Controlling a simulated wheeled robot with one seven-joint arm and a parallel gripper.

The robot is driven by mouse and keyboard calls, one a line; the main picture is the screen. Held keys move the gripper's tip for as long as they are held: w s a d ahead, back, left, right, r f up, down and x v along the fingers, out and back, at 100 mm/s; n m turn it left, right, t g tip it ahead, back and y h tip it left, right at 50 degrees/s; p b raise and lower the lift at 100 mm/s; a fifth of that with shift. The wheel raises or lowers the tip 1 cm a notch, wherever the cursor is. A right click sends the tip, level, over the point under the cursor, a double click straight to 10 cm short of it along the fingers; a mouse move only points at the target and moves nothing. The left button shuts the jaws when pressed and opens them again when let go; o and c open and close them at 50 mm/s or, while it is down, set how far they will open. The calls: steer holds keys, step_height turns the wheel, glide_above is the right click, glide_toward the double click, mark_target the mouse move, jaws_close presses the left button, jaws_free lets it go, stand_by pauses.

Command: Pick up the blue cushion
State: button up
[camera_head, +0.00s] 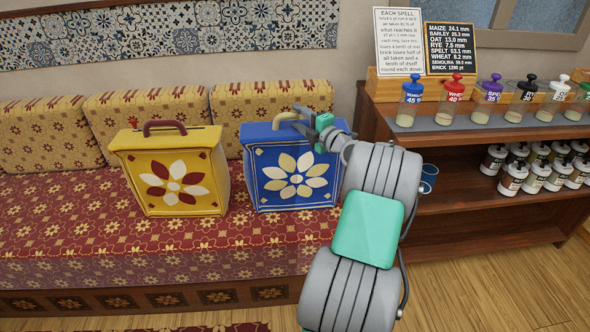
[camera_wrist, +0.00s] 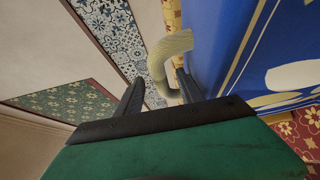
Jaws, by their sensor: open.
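The blue cushion (camera_head: 296,172) stands upright on the red patterned bench seat, with a cream and yellow flower on its front and a cream handle (camera_head: 290,121) on top. In the wrist view the handle (camera_wrist: 166,62) arches between and just beyond my fingertips, and the blue side (camera_wrist: 240,50) fills the right. My gripper (camera_head: 312,126) is at the top right of the cushion, beside the handle. Its dark fingers (camera_wrist: 158,90) are apart. I cannot tell whether either finger touches the handle. My arm hides the cushion's right edge in the head view.
A yellow cushion (camera_head: 172,175) with a red-brown handle stands to the left on the bench (camera_head: 70,240). Patterned back cushions (camera_head: 140,115) line the wall.

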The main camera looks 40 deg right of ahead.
steer(key=shift+w, duration=1.2)
steer(key=shift+c, duration=0.6)
jaws_close()
steer(key=shift+r, duration=0.1)
